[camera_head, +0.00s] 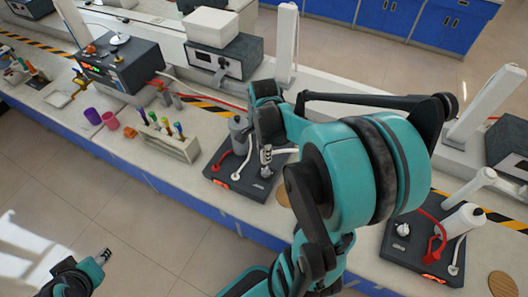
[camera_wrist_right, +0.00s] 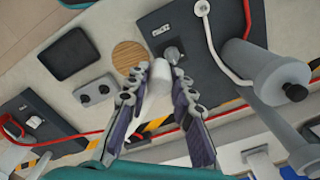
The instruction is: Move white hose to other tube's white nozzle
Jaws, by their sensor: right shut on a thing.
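My right gripper (camera_head: 266,156) is low over the dark base plate (camera_head: 222,172) of the middle tube set. In the right wrist view its fingers (camera_wrist_right: 161,72) are closed around a white cylindrical piece (camera_wrist_right: 157,98). I cannot tell whether a hose runs on from this piece. On that plate the grey tube (camera_head: 238,135) stands upright. A thin white hose (camera_wrist_right: 233,73) curves from the tube to the plate. The other tube set at the right has a white tube (camera_head: 464,222), a white knob-like nozzle (camera_head: 402,229) and a red hose (camera_head: 437,232). My left gripper (camera_head: 104,254) is at lower left, away from the bench; its jaws are unclear.
A rack of colored-handled tools (camera_head: 171,143) stands left of the middle set, with purple (camera_head: 93,116) and pink (camera_head: 110,120) cups beyond. A round wooden disc (camera_wrist_right: 129,55) lies beside the base plate. White posts (camera_head: 287,42) rise behind. My right arm covers much of the bench.

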